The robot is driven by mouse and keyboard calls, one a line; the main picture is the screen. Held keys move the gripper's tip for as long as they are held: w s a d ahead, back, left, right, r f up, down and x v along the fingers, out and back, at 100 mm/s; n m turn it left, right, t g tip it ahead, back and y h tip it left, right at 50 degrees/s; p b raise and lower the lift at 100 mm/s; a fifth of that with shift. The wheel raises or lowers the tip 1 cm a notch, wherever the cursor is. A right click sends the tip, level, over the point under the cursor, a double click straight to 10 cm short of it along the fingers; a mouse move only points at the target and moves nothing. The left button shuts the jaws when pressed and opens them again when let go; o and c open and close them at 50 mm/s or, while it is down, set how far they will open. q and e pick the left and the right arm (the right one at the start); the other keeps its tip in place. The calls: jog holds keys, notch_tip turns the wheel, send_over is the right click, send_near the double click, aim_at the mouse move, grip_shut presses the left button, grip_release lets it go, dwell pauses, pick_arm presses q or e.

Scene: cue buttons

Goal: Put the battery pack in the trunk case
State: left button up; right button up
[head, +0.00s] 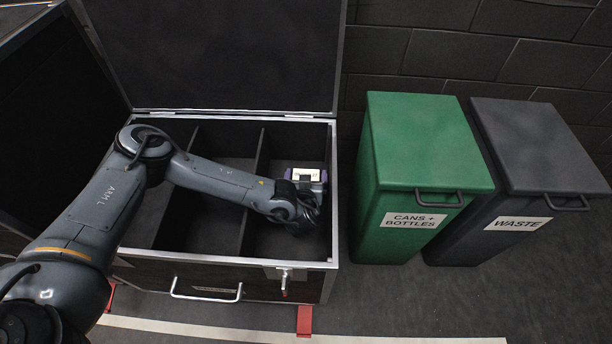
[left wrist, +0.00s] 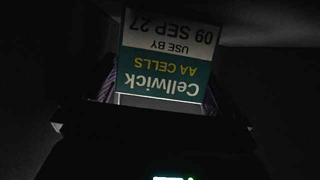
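The trunk case (head: 255,258) stands open, with its lid raised at the back and dividers splitting it into three compartments. My left arm reaches over it to the right compartment. My left gripper (head: 305,186) points toward the back wall there. The battery pack (head: 307,174) sits between its fingers, a pale label facing up. In the left wrist view, the battery pack (left wrist: 165,60) shows a white and teal "Cellwick AA CELLS" label, upside down, with purplish finger pads close against both sides. Whether the pack touches the compartment floor cannot be told. My right gripper is not in view.
A green "CANS + BOTTLES" bin (head: 425,150) and a dark grey "WASTE" bin (head: 535,150), both lidded, stand right of the case. The left and middle compartments look empty.

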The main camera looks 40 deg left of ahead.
pick_arm(q)
jog(key=shift+r, duration=0.1)
jog(key=shift+s+d+r, duration=0.1)
jog(key=shift+r, duration=0.15)
jog(key=p+v, duration=0.3)
jog(key=v, duration=0.2)
jog(key=shift+s+d+r, duration=0.15)
jog(key=shift+s+d, duration=0.1)
jog(key=shift+s, duration=0.1)
jog(key=shift+s+d+r+p, duration=0.15)
jog(key=shift+s+d+p, duration=0.25)
jog(key=shift+s, duration=0.15)
